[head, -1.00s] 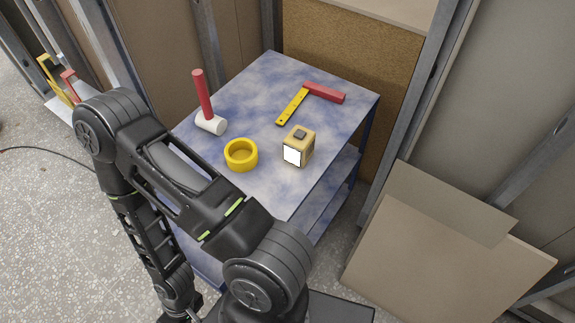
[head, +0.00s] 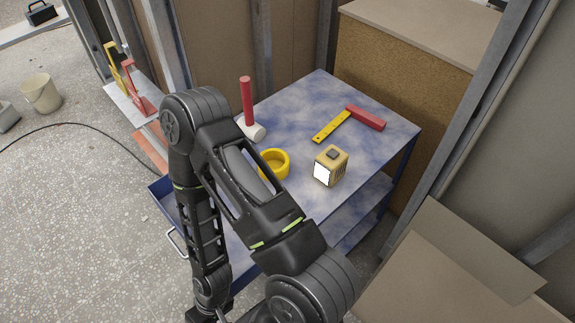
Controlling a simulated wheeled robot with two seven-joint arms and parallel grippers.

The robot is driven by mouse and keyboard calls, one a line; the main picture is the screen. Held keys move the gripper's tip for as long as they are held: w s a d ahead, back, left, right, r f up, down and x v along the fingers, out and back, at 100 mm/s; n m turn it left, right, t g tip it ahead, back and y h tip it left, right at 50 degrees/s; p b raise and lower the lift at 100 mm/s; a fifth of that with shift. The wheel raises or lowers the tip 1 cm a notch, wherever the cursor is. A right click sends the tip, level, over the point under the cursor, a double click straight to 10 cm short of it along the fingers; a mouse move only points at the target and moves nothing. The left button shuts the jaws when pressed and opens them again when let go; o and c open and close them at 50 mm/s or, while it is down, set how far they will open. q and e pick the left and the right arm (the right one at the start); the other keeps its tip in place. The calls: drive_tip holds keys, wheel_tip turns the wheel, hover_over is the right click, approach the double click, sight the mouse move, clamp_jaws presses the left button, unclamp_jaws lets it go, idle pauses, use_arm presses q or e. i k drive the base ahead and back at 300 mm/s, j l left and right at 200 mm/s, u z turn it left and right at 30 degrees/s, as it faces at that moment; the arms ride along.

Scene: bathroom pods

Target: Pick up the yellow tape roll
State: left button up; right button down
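The yellow tape roll (head: 284,168) lies flat on the blue-and-white mottled top of the cart (head: 290,112), near its left side. One of my black arms crosses in front of the cart and partly covers the roll's lower left side. The arm's raised elbow is left of the roll, and its forearm hangs down in front of the cart. No gripper fingers show clearly, and nothing is seen touching the roll.
A red-handled mallet (head: 247,103) stands head-down behind the roll. A tan box-shaped device (head: 331,168) sits right of it. A yellow-and-red square (head: 364,116) lies behind. Metal wall studs rise behind the cart, and boards (head: 440,270) lean at right. Floor at left is largely open.

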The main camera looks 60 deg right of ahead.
sight(278, 160)
drive_tip(key=z, duration=2.85)
